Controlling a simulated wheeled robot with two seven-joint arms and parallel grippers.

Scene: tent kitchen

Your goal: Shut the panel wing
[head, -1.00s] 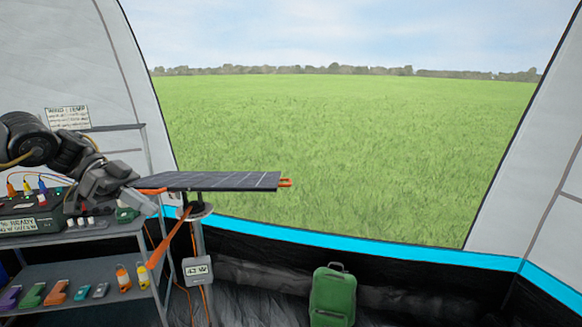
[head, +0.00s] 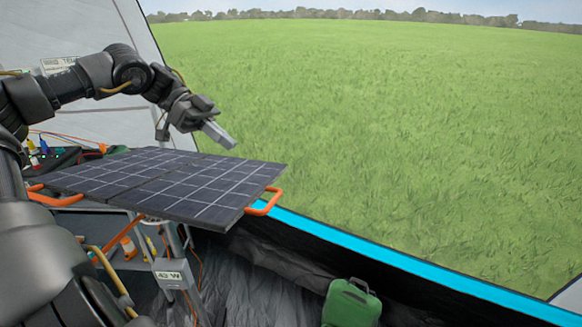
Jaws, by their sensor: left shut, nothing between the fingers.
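The solar panel (head: 165,182) lies open and nearly flat on its stand, with a seam between its wings. An orange handle (head: 265,203) sticks out at its right end and another orange handle (head: 52,199) at its left end. My left gripper (head: 219,135) is shut and empty, in the air above the far right part of the panel, apart from it. My right gripper is not in view; a dark arm part of mine fills the lower left.
A box reading 42 W (head: 172,274) hangs on the stand below the panel. A shelf with small items stands behind at left. A green case (head: 350,303) is on the floor. The air right of the panel is clear.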

